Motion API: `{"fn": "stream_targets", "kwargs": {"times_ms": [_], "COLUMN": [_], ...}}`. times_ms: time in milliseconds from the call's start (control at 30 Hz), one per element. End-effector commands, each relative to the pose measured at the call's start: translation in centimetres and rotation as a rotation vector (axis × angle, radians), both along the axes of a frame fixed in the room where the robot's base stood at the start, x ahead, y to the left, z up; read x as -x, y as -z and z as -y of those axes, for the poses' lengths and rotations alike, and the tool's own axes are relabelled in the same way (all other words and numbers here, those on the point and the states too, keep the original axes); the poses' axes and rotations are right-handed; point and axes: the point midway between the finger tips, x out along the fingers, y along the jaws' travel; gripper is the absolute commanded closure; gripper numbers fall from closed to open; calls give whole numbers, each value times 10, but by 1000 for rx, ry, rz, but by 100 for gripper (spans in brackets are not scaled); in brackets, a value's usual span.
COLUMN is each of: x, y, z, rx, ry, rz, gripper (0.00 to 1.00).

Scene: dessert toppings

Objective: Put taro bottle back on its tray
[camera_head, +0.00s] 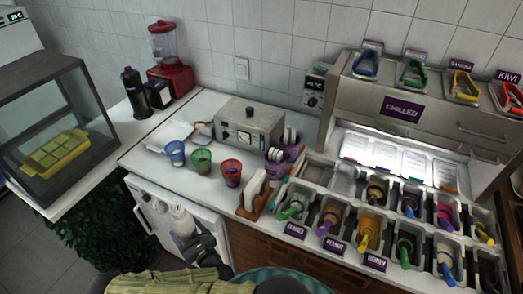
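My gripper (205,243) is at the lower centre, in front of a white cabinet door below the counter edge. A white bottle-like shape (181,217) with purple at its lower end is right at the gripper. The overlap hides the fingers, so I cannot tell whether they are closed on it. A dark bottle (135,92) with a purple band stands on the counter at the back left, well away from my gripper. No label reading taro is legible, and I cannot tell which tray is the taro one.
The topping station (340,205) at the right holds several wells with coloured-ended items. Blue (175,153), green (201,161) and red (231,172) cups stand on the counter. A red blender (171,70) and a glass case (58,125) are at the left.

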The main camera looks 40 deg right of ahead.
Motion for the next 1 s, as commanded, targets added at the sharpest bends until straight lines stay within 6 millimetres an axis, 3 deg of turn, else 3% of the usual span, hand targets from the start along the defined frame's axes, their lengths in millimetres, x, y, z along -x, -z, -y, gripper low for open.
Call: {"fn": "stream_targets", "kwargs": {"times_ms": [33, 533, 700, 1000], "x": [-1, -1, -1, -1], "y": [-18, -88, -99, -99], "z": [0, 0, 0, 0], "rx": [1, 0, 2, 2], "ry": [0, -1, 0, -1], "rz": [7, 6, 6, 6], "gripper": [53, 53, 53, 53]}}
